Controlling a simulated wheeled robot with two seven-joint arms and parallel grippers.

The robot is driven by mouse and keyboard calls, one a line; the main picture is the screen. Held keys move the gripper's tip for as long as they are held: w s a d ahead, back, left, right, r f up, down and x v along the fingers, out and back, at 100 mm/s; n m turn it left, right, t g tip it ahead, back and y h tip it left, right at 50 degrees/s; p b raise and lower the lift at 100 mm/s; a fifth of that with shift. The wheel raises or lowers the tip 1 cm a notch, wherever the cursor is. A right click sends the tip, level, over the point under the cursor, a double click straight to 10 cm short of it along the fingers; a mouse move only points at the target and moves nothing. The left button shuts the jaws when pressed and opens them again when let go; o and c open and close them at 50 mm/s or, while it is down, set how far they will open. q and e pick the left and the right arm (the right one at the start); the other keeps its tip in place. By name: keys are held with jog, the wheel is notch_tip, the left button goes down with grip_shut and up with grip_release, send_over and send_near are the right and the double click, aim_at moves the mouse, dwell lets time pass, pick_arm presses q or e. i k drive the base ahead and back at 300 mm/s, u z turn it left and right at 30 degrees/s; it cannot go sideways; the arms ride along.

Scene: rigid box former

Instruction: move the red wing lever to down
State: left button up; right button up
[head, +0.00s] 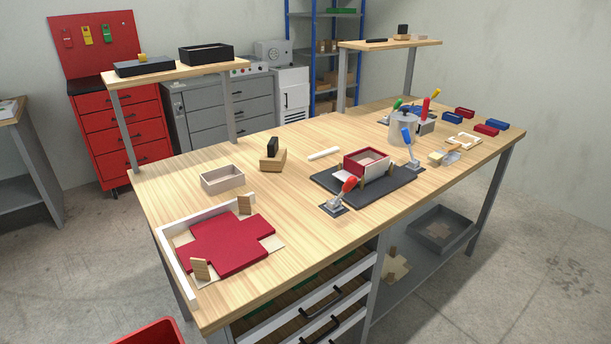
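The red-handled lever (346,187) stands on a small dark base at the front left corner of the black plate (392,190) on the workbench. Its red grip points up and to the right at a slant. A matching blue-handled lever (408,141) stands at the plate's right side, its grip nearly upright. A red box with a pale lining (367,162) sits on the black plate between the two levers. Neither of my grippers shows in the head view.
A red cross-shaped blank (226,243) lies in a white corner frame at the bench's left. Bare bench top lies left of the red lever.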

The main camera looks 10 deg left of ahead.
aim_at(350, 183)
jog(key=z, duration=1.6)
jog(key=i, duration=1.55)
jog(key=u, duration=3.55)
